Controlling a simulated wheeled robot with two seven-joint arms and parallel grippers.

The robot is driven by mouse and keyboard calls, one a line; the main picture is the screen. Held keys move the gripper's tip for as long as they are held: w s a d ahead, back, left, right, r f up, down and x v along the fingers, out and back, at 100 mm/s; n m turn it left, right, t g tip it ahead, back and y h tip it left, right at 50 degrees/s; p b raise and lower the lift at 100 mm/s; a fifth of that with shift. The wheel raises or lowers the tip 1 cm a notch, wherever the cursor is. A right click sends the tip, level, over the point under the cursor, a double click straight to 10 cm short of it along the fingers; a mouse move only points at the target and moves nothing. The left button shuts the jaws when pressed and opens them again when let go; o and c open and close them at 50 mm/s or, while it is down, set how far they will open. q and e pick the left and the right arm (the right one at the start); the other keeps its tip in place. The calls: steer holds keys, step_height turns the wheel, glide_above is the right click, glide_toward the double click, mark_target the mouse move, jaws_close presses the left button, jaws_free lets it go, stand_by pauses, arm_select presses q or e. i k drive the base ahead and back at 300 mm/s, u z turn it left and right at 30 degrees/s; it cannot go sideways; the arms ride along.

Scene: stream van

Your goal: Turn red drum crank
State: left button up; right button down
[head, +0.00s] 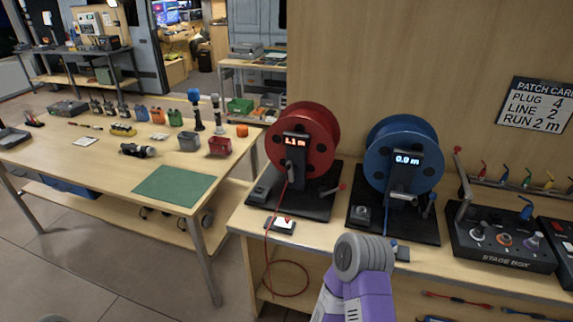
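The red drum (320,131) stands upright on a black base (312,207) at the left end of the bench. Its small display (295,142) reads 1.1 m. A dark arm with a grey grip (291,168) hangs below the display on the drum's front and looks like the crank. A short lever with a red tip (336,189) sits at the base's right side. A red cable runs from the drum over the bench's front edge. A purple arm link of mine with a grey ridged joint rises from the bottom, right of the drum. No gripper fingers show.
The blue drum (411,140), reading 0.0 m, stands right of the red drum. The stage box (500,243) is further right. A small device with a lit screen (282,225) lies at the front edge. A worktable (103,178) with several items stands left.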

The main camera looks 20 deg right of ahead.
mark_target(291, 170)
steer(key=z, duration=0.55)
steer(key=i, duration=0.6)
steer(key=z, duration=0.65)
